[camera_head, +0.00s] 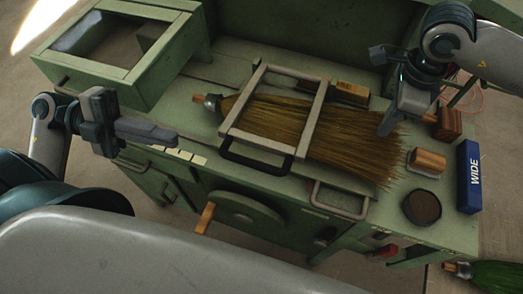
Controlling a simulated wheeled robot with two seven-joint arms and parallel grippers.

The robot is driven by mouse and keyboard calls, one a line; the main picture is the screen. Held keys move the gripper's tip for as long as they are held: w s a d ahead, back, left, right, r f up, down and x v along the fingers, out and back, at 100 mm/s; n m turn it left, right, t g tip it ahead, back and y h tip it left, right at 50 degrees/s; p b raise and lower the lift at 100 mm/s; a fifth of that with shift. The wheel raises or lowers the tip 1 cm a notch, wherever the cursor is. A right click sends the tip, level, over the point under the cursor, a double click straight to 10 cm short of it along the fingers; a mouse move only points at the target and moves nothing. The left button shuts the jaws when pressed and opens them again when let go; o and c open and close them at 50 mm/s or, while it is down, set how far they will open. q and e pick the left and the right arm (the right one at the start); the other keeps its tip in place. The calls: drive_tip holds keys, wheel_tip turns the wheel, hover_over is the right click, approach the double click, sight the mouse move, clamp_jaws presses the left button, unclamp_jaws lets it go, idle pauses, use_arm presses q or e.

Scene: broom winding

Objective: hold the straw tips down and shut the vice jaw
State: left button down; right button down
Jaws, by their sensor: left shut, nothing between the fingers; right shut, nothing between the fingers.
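A straw broom head (270,117) lies flat on the green bench, its bound neck to the left and its straw tips (385,160) fanned out to the right. A pale metal frame (306,125), which looks like the vice jaw, lies across the straw. Its dark handle (254,165) is at the near edge. My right gripper (388,127) is shut and empty, pointing down at the straw near the tips; I cannot tell whether it touches them. My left gripper (172,137) is shut and empty, left of the broom near the bench's front edge, clear of the frame handle.
A blue box marked WIDE (468,177), a round dark tin (422,206) and wooden blocks (428,162) stand right of the straw. An open-topped green box (115,50) stands at the back left. A wooden crank handle (205,217) sticks out in front.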

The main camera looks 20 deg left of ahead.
use_arm(q)
drive_tip(key=w+d+n+g+y, duration=0.1)
drive_tip(key=w+d+n, duration=0.3)
drive_tip(key=n, duration=0.7)
drive_tip(key=shift+d+r+g+y, duration=0.3)
drive_tip(key=shift+d+r+y, duration=0.1)
drive_tip(key=shift+y, duration=0.3)
drive_tip(key=shift+w, duration=0.1)
hover_over(246, 161)
drive_tip(key=shift+a+f, duration=0.2)
drive_tip(key=shift+f, duration=0.95)
drive_tip(key=f, duration=0.3)
drive_tip(key=shift+d, duration=0.2)
drive_tip(key=shift+f, duration=0.6)
